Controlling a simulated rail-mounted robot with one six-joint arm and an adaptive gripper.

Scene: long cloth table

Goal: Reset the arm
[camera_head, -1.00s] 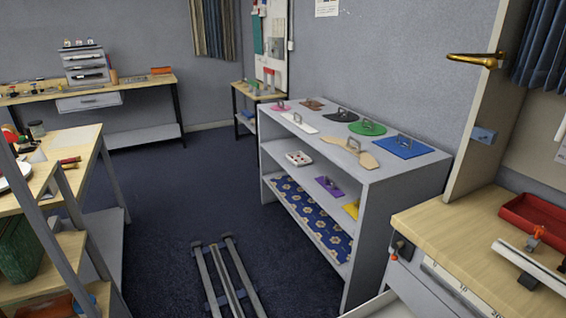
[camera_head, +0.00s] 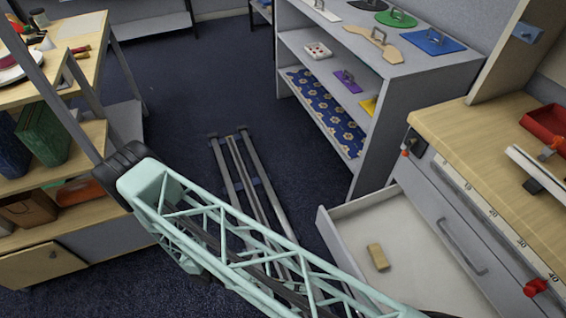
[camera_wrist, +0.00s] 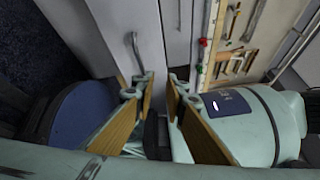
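My mint-green lattice arm crosses the lower part of the head view, from a dark joint at left down to the bottom edge at right. My gripper does not show in the head view. In the wrist view my gripper (camera_wrist: 160,84) has two wood-faced fingers with a gap between them, and nothing is held there. Mint-green and dark blue parts of my own arm show on both sides of the fingers.
An open drawer (camera_head: 351,206) holding a wooden block (camera_head: 377,257) is below the workbench (camera_head: 470,125), close to my arm. A grey shelf (camera_head: 365,150) stands behind. A wooden rack (camera_head: 92,133) is at left. Floor rails (camera_head: 226,180) lie between; dark floor is clear beyond.

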